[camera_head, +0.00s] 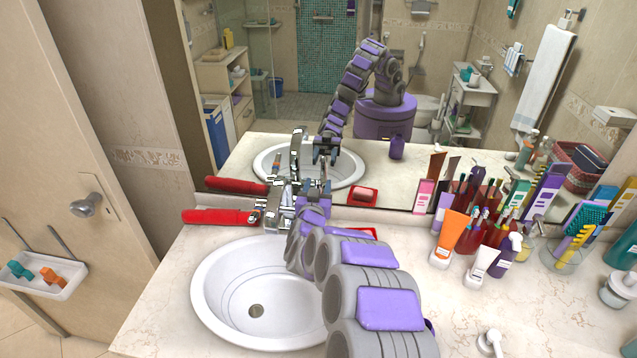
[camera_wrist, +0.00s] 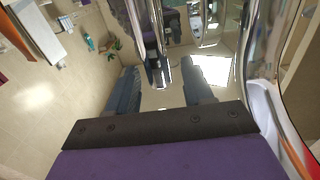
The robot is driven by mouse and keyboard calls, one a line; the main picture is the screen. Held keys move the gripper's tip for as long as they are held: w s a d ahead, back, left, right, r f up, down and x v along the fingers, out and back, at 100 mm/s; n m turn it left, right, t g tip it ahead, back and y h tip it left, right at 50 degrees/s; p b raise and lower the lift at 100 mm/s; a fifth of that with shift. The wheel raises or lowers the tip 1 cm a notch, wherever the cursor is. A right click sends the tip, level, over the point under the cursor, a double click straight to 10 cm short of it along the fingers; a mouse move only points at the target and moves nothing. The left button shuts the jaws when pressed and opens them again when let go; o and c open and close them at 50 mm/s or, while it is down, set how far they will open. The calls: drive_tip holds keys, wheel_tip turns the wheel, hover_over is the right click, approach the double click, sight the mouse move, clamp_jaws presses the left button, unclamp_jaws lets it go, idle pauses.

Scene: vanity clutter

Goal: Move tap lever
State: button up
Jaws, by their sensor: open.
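The chrome tap (camera_head: 287,206) stands behind the white sink, at the mirror's foot. My arm reaches over the right side of the sink, and my wrist partly covers the tap. In the wrist view my gripper (camera_wrist: 162,82) is open, with two blue-grey fingers spread apart. A shiny chrome part of the tap (camera_wrist: 156,45) shows in the gap between them. I cannot tell whether either finger touches it. The lever is hard to tell from the rest of the chrome.
The white sink (camera_head: 215,290) lies below my arm. A red-handled tool (camera_head: 218,217) lies left of the tap. Tubes, cups and brushes crowd the right counter, including an orange tube (camera_head: 452,232). The mirror (camera_head: 290,110) rises close behind the tap. The front right counter is fairly clear.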

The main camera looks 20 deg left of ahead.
drive_tip(key=shift+x, duration=1.5)
drive_tip(key=shift+c, duration=0.2)
clamp_jaws()
